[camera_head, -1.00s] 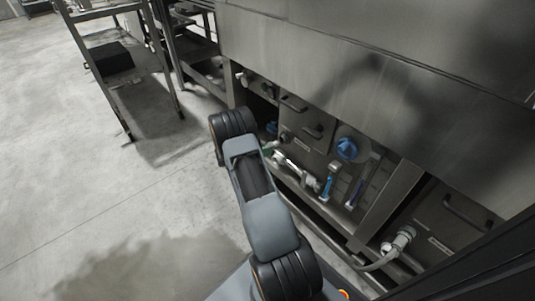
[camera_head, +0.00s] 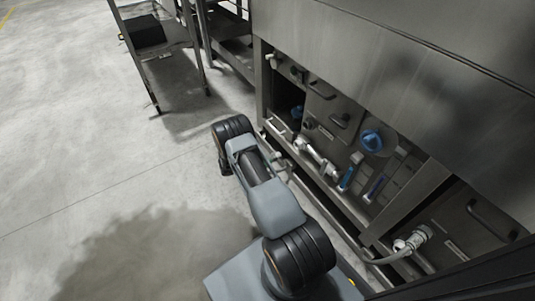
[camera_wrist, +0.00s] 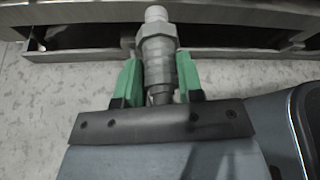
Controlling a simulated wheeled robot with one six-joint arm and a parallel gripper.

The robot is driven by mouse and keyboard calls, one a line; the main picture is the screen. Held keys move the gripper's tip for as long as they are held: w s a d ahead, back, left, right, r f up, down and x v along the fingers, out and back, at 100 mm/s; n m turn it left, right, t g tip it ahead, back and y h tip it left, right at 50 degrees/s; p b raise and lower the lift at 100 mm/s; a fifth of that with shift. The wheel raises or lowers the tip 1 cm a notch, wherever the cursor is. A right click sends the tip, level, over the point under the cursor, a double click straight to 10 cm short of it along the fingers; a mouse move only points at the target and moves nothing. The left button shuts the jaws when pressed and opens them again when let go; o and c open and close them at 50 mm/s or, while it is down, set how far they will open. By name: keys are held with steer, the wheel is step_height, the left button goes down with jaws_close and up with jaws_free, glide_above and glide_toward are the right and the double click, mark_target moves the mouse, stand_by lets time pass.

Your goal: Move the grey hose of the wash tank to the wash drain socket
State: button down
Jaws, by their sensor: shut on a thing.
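My gripper (camera_wrist: 158,70) has green fingers, shut on either side of a grey metal hose coupling (camera_wrist: 157,46) in the wrist view. The coupling has a ribbed body, a hex nut and a pale round end pointing away from me. The hose behind it is hidden by my gripper. In the head view my arm hides most of the gripper. A dark round socket (camera_head: 309,124) sits on the machine's panel with a small label beside it; I cannot read it. Another pale hose with a metal coupling (camera_head: 413,240) is on the panel at the lower right.
The panel also carries a blue round cap (camera_head: 372,140), a white pipe fitting (camera_head: 316,156) and blue-handled valves (camera_head: 347,179). A metal ledge (camera_wrist: 85,54) crosses the top of the wrist view. A rack (camera_head: 165,65) stands at the back left. The floor at left is clear.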

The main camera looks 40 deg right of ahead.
mark_target(278, 153)
steer(key=shift+s+d, duration=0.2)
steer(key=shift+d, duration=2)
steer(key=shift+s+d, duration=0.15)
steer(key=shift+d, duration=2)
steer(key=shift+d+b, duration=0.25)
steer(key=shift+b, duration=0.05)
steer(key=shift+s+d+b, duration=0.1)
steer(key=shift+d+b, duration=0.2)
steer(key=shift+d, duration=0.45)
steer(key=shift+d, duration=0.35)
steer(key=c, duration=0.7)
jaws_free()
